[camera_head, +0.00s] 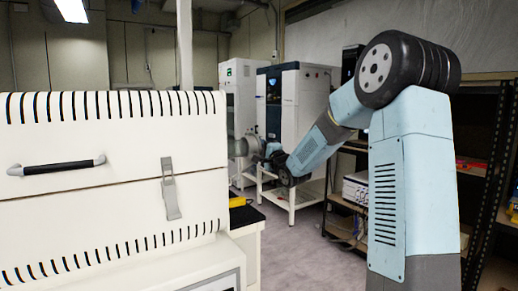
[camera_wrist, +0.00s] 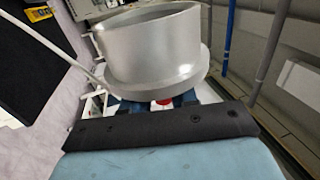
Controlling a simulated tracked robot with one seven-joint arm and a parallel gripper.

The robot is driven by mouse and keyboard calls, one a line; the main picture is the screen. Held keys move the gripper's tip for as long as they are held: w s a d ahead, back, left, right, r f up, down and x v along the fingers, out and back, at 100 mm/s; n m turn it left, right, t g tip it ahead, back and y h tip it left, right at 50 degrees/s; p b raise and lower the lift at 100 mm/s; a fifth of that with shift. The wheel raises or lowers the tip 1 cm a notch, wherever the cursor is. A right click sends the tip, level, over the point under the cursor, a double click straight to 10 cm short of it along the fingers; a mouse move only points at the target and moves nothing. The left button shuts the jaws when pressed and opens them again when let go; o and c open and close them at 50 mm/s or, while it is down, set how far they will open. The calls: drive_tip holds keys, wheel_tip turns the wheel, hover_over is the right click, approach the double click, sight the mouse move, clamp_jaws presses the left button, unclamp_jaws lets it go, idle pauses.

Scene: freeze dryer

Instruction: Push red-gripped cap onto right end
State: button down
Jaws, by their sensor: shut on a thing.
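The cap, a grey metal cup with a wide flange (camera_wrist: 150,50), fills the upper middle of the wrist view, its open side facing away from my gripper. A small bit of its red grip (camera_wrist: 165,102) shows between the blue fingers. My gripper (camera_head: 276,160) is shut on that grip. In the head view the cap (camera_head: 242,147) is held just right of the cream slotted furnace housing (camera_head: 110,150). The right end is hidden behind the housing's edge in the head view, and I cannot tell whether the cap touches it.
A black surface (camera_wrist: 35,60) with a yellow item lies left in the wrist view. A white table (camera_head: 292,190) and tall cabinets (camera_head: 290,100) stand behind. Dark shelving (camera_head: 490,180) is at right. The floor (camera_head: 300,245) between is clear.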

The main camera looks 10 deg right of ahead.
sight(252, 150)
drive_tip(key=shift+a, duration=0.25)
drive_tip(key=shift+s+a, duration=0.35)
drive_tip(key=shift+a, duration=0.5)
drive_tip(key=shift+s+a, duration=0.1)
drive_tip(key=shift+a, duration=0.15)
idle(0.5)
drive_tip(key=shift+s+a, duration=0.2)
drive_tip(key=shift+a, duration=0.4)
drive_tip(key=shift+s+a, duration=0.15)
drive_tip(key=shift+a, duration=0.4)
drive_tip(key=shift+s+r+g, duration=0.1)
drive_tip(key=shift+r+g, duration=0.05)
drive_tip(key=shift+g, duration=0.45)
drive_tip(key=shift+g+h, duration=0.3)
drive_tip(key=shift+g, duration=0.2)
idle(0.3)
drive_tip(key=c, duration=0.8)
unclamp_jaws()
drive_tip(key=shift+c, duration=0.2)
drive_tip(key=shift+s+d, duration=0.1)
